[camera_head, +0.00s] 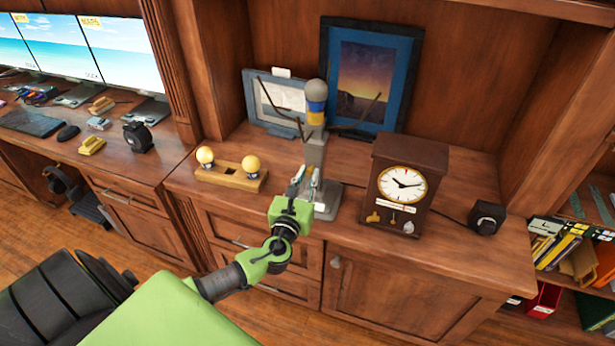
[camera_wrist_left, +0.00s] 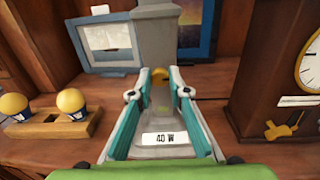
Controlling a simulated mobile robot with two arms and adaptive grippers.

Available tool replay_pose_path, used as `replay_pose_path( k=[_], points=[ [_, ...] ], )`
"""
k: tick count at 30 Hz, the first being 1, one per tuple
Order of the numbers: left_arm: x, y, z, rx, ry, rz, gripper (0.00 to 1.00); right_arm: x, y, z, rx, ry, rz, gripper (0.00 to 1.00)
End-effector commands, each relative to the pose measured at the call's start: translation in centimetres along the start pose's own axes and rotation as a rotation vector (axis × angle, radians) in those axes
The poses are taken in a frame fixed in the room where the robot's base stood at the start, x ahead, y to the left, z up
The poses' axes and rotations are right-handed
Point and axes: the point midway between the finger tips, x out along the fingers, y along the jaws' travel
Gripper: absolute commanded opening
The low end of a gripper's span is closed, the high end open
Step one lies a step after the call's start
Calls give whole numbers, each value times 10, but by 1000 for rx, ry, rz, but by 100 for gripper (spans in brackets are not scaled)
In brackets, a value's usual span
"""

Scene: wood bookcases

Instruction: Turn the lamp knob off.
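The lamp stands on the wooden counter, with a grey post (camera_head: 315,153), a blue-and-yellow socket (camera_head: 316,112) and a grey bulb (camera_head: 316,90) on top. Its post (camera_wrist_left: 165,40) also fills the upper middle of the left wrist view. The lamp's base carries a "40 W" label (camera_wrist_left: 171,138). My left gripper (camera_head: 307,179) is in front of the post, fingers apart. My right gripper is not in view.
A wooden holder (camera_head: 231,180) with two yellow bulbs stands left of the lamp. A wooden clock (camera_head: 403,185) stands close on the right. A framed picture (camera_head: 368,78) and a smaller grey frame (camera_head: 275,105) lean behind. A dark box (camera_head: 487,218) sits farther right.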

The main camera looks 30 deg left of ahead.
Motion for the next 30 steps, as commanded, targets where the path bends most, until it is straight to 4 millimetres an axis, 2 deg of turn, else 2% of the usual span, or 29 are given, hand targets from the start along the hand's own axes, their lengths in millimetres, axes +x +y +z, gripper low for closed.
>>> replay_pose_path(
  k=[8,14,30],
  points=[
    [0,0,-1,-22,0,0,0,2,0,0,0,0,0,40],
    [0,0,-2,-107,-1,-1,0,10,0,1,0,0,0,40],
    [0,2,-3,-588,-2,1,0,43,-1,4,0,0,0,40]
  ],
)
